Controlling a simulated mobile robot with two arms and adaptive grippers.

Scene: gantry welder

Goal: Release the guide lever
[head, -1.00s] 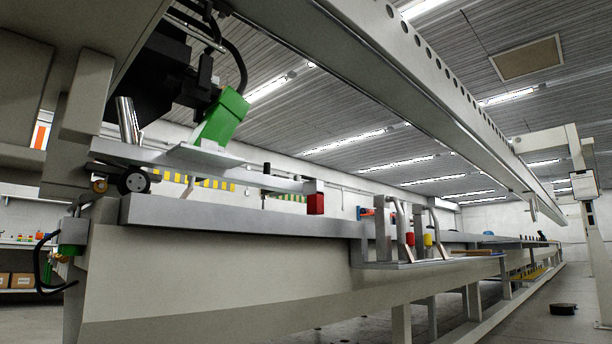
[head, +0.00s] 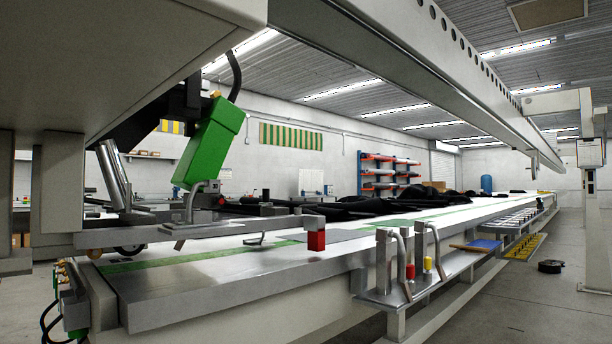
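A long table (head: 180,290) with a green-striped top runs away to the right. Over its near end is a machine carriage with a green block (head: 211,143) and a flat metal bar (head: 200,230) ending in a red block (head: 316,240). A bent metal rod (head: 191,203) stands on the bar below the green block. On a side shelf, two bent metal levers stand by upright posts, the nearer (head: 402,262) beside a red piece (head: 410,271), the farther (head: 436,250) beside a yellow piece (head: 427,264). I cannot tell which part is the guide lever. Neither gripper is in view.
A large gantry beam (head: 420,80) crosses overhead to a column (head: 589,180) at right. Dark items (head: 370,207) lie along the tabletop. A blue pad (head: 482,246) and yellow rack (head: 524,247) sit along the side. A black round object (head: 551,266) lies on otherwise clear floor at right.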

